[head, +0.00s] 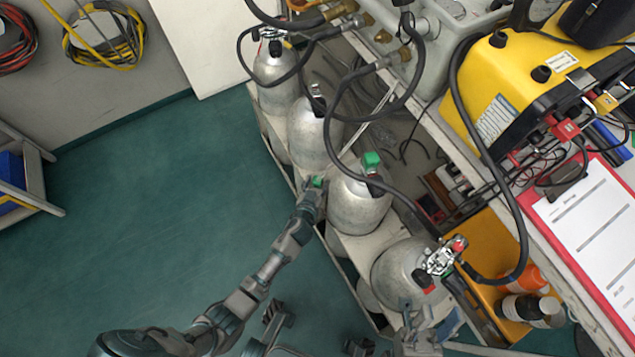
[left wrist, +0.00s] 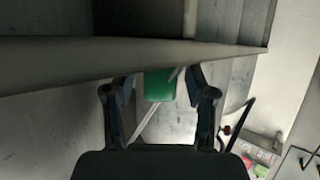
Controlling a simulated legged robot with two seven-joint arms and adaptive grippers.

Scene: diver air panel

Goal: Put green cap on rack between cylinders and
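A green cap (head: 317,182) is at the tip of my left gripper (head: 313,188), at the rack's near edge, between two silver cylinders (head: 310,138) (head: 358,208). In the left wrist view the green cap (left wrist: 158,86) lies between the fingers of my left gripper (left wrist: 160,88), with a narrow gap visible on each side. The fingers look open around it. The rack edge (left wrist: 60,52) crosses just above the cap and may hide part of it. My right gripper (head: 412,312) is low in the head view beside the nearest cylinder (head: 400,272); its fingers are unclear.
Another green piece (head: 371,160) sits on a cylinder's valve. Black hoses (head: 335,120) arch over the cylinders. The workbench holds a yellow box (head: 500,95) and a red clipboard (head: 590,225). The green floor (head: 150,210) at left is clear.

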